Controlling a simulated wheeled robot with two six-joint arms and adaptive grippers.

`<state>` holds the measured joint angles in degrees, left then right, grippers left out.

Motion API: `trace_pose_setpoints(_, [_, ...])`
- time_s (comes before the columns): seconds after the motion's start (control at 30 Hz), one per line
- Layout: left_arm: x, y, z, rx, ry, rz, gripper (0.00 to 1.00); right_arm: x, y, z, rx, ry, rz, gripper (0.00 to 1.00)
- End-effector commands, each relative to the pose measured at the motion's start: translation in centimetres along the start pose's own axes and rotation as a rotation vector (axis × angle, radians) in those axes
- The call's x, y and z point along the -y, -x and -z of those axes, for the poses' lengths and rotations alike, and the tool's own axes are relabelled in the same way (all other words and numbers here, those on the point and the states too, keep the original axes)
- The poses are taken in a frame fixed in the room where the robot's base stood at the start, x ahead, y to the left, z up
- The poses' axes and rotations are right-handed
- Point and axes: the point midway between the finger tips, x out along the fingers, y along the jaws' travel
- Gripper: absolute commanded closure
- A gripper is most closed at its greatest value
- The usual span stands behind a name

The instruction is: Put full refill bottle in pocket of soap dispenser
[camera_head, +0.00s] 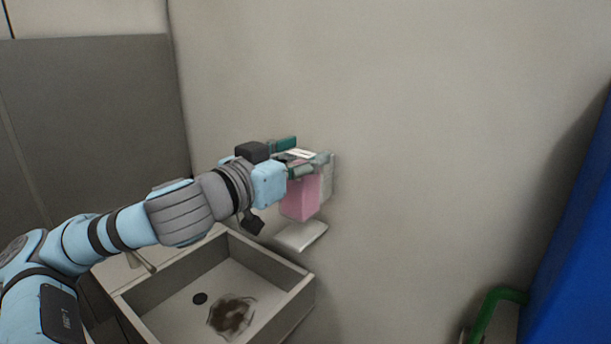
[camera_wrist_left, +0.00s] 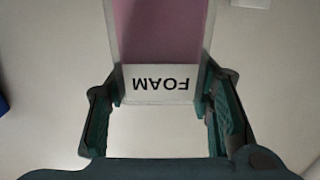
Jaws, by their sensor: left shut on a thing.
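The refill bottle is a pink block (camera_head: 300,199) with a white end, and it hangs upright below my left gripper (camera_head: 303,157) at the wall. The left wrist view shows the pink bottle (camera_wrist_left: 160,32) with a white band lettered FOAM, upside down in that view. The teal fingers stand on both sides of this band, shut on it. The soap dispenser (camera_head: 328,181) is a pale housing on the wall, just right of the bottle and partly hidden by bottle and fingers. I cannot tell whether the bottle is inside its pocket. My right gripper is out of view.
A small white tray (camera_head: 300,236) juts from the wall below the bottle. A sink (camera_head: 305,297) with a brown stain and a drain is below left, with a tap (camera_head: 143,261). A blue panel (camera_head: 575,230) and green pipe (camera_head: 486,312) stand at right. The wall between is bare.

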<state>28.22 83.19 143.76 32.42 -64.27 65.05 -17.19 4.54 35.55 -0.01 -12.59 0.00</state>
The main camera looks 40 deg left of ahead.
Motion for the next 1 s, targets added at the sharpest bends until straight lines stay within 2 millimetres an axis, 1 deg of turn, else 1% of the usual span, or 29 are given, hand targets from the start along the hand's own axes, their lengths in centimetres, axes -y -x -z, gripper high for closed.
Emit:
trace_pose_setpoints(0.03, [0.5,0.4,0.9,-0.007,-0.002,0.023,1.0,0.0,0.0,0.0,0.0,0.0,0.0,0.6])
trace_pose_setpoints(0.13, [1.5,0.9,1.6,-0.001,-0.01,0.061,1.0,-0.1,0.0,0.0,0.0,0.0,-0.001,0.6])
trace_pose_setpoints(0.2, [2.8,2.0,3.3,-0.013,0.004,0.118,1.0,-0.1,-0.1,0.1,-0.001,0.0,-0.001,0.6])
trace_pose_setpoints(0.3, [4.4,3.4,4.7,-0.013,0.004,0.189,1.0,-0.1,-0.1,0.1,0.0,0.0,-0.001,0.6])
trace_pose_setpoints(0.47, [5.9,4.9,6.1,-0.023,0.018,0.255,1.0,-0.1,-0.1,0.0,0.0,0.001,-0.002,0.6])
trace_pose_setpoints(0.53, [6.9,6.1,6.9,-0.025,0.016,0.3,1.0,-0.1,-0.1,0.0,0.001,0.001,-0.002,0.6])
trace_pose_setpoints(0.7, [8.1,7.6,7.8,-0.025,0.014,0.358,1.0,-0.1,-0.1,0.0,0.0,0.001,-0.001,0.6])
trace_pose_setpoints(0.77, [8.3,7.5,8.0,-0.02,0.012,0.369,1.0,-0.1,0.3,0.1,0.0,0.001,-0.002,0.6])
trace_pose_setpoints(0.87, [8.4,6.1,8.5,-0.012,0.011,0.376,1.0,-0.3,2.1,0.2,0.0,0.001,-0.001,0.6])
trace_pose_setpoints(0.93, [8.3,4.4,8.8,-0.008,0.01,0.372,1.0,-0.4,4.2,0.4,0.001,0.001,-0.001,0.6])
trace_pose_setpoints(1.0, [8.3,2.5,9.2,-0.007,0.012,0.372,1.0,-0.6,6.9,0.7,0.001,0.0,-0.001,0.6])
